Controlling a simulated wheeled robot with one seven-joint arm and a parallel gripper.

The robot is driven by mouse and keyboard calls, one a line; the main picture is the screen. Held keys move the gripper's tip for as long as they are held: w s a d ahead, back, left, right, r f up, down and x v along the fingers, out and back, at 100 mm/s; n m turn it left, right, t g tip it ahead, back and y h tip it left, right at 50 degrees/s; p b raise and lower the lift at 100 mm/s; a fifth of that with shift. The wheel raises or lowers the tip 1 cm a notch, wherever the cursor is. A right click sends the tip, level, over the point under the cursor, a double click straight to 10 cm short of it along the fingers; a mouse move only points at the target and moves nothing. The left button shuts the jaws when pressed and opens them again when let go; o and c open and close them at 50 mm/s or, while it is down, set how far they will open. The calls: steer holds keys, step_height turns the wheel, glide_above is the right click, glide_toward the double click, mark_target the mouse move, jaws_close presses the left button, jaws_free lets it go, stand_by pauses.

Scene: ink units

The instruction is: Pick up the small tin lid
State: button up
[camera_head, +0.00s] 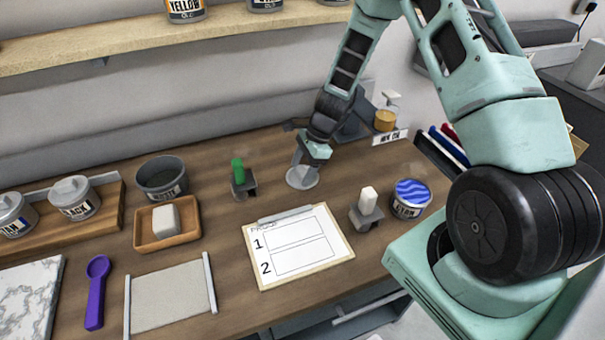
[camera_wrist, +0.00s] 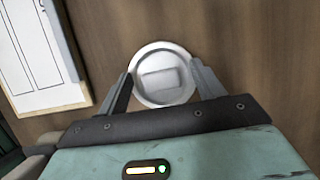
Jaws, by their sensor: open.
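The small tin lid (camera_head: 302,178) is a round, silvery disc lying on the wooden table, behind the clipboard. In the wrist view the lid (camera_wrist: 162,74) shows a raised rim and a paler rectangular patch at its middle. My gripper (camera_head: 302,166) is over the lid, pointing down. In the wrist view my gripper (camera_wrist: 161,82) is open, with one finger at the lid's left side and one at its right. I cannot tell whether the fingers touch the rim. The gripper hides part of the lid in the head view.
A clipboard (camera_head: 297,246) with boxes 1 and 2 lies in front of the lid. A green-topped holder (camera_head: 240,180) stands to the left, and a white-topped holder (camera_head: 367,210) and blue-lidded tin (camera_head: 411,197) to the right. A shelf (camera_head: 120,45) runs along the wall.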

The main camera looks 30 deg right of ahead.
steer(key=c, duration=1.1)
steer(key=shift+o, duration=0.2)
steer(key=shift+r, duration=0.15)
